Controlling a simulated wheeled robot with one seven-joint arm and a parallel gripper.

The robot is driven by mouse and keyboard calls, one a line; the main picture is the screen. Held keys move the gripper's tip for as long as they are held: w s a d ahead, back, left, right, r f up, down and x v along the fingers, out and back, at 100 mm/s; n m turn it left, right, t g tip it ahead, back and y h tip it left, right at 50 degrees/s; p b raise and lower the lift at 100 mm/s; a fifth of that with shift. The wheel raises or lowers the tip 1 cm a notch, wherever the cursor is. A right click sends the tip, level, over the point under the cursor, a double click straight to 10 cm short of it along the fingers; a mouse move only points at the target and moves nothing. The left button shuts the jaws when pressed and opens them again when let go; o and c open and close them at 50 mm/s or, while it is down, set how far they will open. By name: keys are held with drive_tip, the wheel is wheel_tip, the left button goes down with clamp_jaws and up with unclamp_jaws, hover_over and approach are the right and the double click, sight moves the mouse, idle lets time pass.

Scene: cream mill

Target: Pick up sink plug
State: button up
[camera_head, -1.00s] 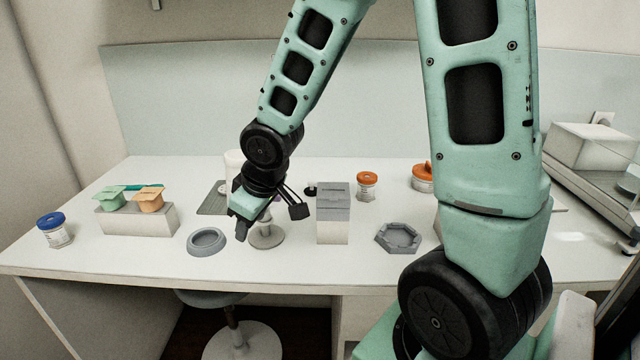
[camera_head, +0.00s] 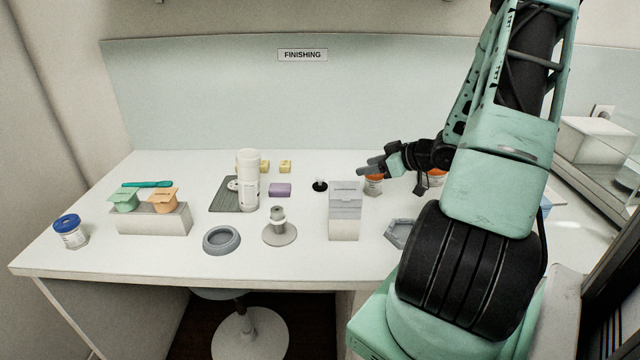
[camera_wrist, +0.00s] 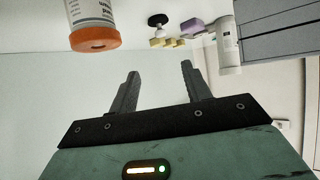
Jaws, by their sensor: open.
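The sink plug (camera_head: 320,185) is a small black piece with a round base and a knob. It stands on the white table behind the grey box, and in the wrist view it shows as a black disc (camera_wrist: 157,19) at the top middle, beyond the fingertips. My gripper (camera_head: 392,180) is to the right of the plug, near the orange-lidded jars, apart from the plug. In the wrist view my gripper (camera_wrist: 160,70) has its two fingers spread with nothing between them.
An orange-lidded jar (camera_head: 374,186) stands between plug and gripper. The grey box (camera_head: 345,215) is in front of the plug. A purple block (camera_head: 280,190) and a white cylinder (camera_head: 249,180) stand to its left. A grey hexagonal dish (camera_head: 397,234) lies front right.

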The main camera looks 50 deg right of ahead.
drive_tip(key=p, duration=0.2)
approach(321, 177)
drive_tip(key=x, duration=0.3)
drive_tip(key=shift+w+d+r, duration=0.1)
drive_tip(key=shift+p+x, duration=0.7)
drive_tip(key=shift+x, duration=2.15)
drive_tip(key=shift+c, duration=0.3)
clamp_jaws()
